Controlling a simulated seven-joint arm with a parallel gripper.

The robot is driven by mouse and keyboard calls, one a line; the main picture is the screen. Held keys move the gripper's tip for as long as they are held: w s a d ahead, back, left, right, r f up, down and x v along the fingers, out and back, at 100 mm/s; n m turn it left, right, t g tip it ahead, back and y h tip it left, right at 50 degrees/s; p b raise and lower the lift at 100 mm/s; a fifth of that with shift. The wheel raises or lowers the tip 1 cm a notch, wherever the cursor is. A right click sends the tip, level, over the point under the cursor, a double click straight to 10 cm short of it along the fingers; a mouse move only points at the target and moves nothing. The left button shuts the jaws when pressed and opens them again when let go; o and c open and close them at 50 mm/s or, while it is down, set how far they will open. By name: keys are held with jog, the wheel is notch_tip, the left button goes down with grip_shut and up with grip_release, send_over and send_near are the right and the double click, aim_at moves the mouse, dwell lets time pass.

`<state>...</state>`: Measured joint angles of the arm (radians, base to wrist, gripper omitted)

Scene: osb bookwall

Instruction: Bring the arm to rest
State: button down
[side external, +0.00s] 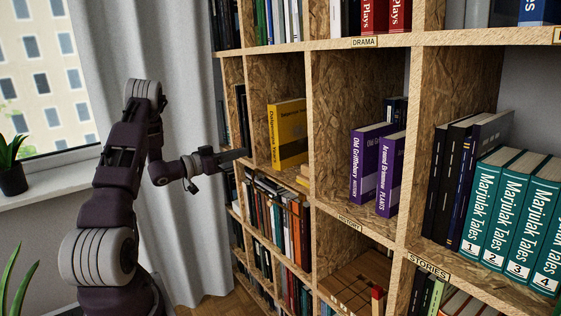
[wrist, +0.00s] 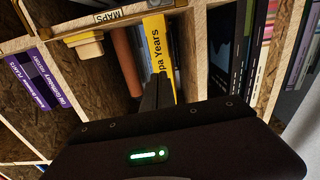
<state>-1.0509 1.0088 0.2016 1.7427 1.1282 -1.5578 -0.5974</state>
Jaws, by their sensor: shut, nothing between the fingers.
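My arm reaches from the left toward the wooden book wall (side external: 338,100). My gripper (side external: 243,154) is shut and empty, at the front of a middle-left compartment, just left of a yellow book (side external: 289,137). In the wrist view my closed fingers (wrist: 155,78) point at the spine of the yellow book (wrist: 157,50). Whether the fingertips touch the book cannot be told.
Purple books (side external: 373,165) stand in the compartment to the right. Teal numbered books (side external: 497,205) stand at the far right. A grey curtain (side external: 190,60) hangs behind my arm, and a potted plant (side external: 11,170) sits on the windowsill at left.

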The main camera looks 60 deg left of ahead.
jog(key=w+d+r+g+y, duration=0.4)
jog(key=w+r, duration=0.3)
jog(key=r, duration=0.4)
jog(key=s+d+r+g+y, duration=0.1)
jog(key=s+d+r, duration=0.15)
jog(key=d, duration=0.35)
jog(key=s+d+r+g+y, duration=0.1)
jog(key=s+d+r, duration=0.1)
jog(key=d+r, duration=0.3)
jog(key=s+d+f+m+g+h, duration=0.1)
jog(key=s+d+f+g+h, duration=0.2)
jog(key=s+d, duration=0.9)
jog(key=s+d+f+m+g+h, duration=0.1)
jog(key=s+d+f+g+h, duration=0.2)
jog(key=s+d, duration=0.9)
jog(key=s+f, duration=0.1)
jog(key=s, duration=0.2)
jog(key=shift+s+f, duration=0.15)
jog(key=shift+s, duration=0.05)
